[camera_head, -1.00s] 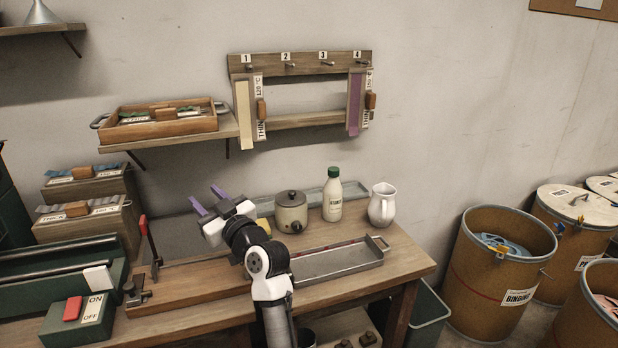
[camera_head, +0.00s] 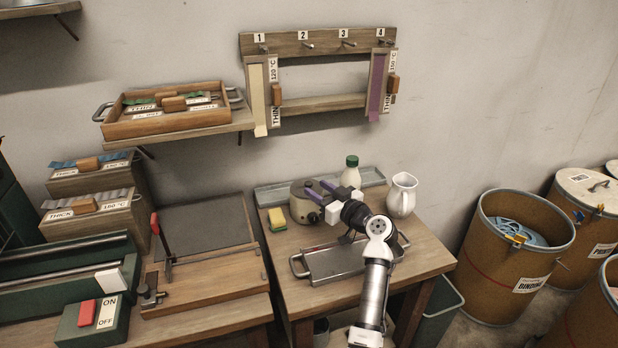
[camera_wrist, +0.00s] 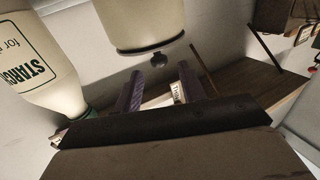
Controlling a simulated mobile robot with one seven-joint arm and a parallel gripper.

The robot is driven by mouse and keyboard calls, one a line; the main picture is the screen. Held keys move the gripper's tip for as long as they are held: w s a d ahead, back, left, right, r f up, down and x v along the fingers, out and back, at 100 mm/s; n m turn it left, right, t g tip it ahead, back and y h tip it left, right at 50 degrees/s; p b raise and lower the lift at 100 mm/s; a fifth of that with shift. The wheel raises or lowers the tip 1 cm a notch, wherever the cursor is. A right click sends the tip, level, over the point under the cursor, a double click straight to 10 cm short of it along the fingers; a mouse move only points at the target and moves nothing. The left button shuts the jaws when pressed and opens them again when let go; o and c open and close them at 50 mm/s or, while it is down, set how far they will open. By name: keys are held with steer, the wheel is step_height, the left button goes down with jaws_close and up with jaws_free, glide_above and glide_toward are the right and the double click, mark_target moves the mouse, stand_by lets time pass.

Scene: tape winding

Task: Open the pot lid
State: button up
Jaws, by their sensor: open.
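The small beige pot (camera_head: 303,212) stands at the back of the right-hand bench, its lid partly hidden by my gripper. In the wrist view the picture is inverted, so the pot (camera_wrist: 145,22) hangs at the top, its dark round lid knob (camera_wrist: 159,60) pointing down. The lid is on the pot. My gripper (camera_head: 318,190) is open, with its two purple fingers reaching over the pot's right part. In the wrist view the fingers (camera_wrist: 160,72) lie to either side of the knob in the picture. Whether they touch it cannot be told.
A green-capped bottle (camera_head: 351,172) stands right behind my gripper, and a white jug (camera_head: 402,195) further right. A yellow sponge (camera_head: 277,219) lies left of the pot. A metal tray (camera_head: 338,268) lies below my arm. A wall rack (camera_head: 320,103) is above.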

mark_target(311, 184)
steer(key=p+x, duration=0.1)
steer(key=x, duration=0.4)
jaws_close()
